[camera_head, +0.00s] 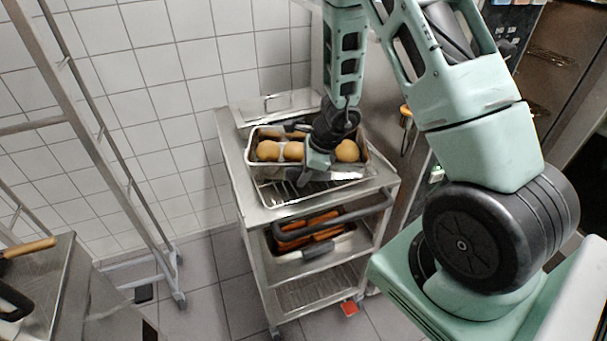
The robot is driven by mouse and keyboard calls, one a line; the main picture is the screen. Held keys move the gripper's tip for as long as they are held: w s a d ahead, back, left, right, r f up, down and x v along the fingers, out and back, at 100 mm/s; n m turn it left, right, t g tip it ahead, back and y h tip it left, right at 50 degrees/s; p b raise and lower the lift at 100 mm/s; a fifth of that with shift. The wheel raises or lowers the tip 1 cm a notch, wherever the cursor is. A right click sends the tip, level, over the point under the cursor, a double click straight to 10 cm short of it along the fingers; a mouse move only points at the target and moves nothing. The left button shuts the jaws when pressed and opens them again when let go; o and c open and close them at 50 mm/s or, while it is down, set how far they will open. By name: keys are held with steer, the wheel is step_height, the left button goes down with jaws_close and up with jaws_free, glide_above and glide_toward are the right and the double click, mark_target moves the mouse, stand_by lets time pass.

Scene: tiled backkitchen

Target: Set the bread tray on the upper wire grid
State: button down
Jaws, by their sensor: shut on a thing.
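The bread tray (251,155) is a metal tray holding several round rolls (293,151). It is over the top of a steel trolley, above the upper wire grid (290,193), whose bars show in front of and below the tray. My gripper (318,168) points down at the tray's near side and is shut on it. The fingertips are partly hidden by the gripper body. I cannot tell whether the tray touches the grid or hangs just above it.
The steel trolley (243,183) has a lower level with a pan of orange-brown food (308,229) and an empty rack (318,288) below. A metal lid or pan (275,103) lies behind the tray. A rack frame stands left, and a counter (62,290) is at lower left.

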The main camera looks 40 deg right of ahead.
steer(key=shift+f, duration=0.15)
steer(key=c, duration=1.2)
jaws_free()
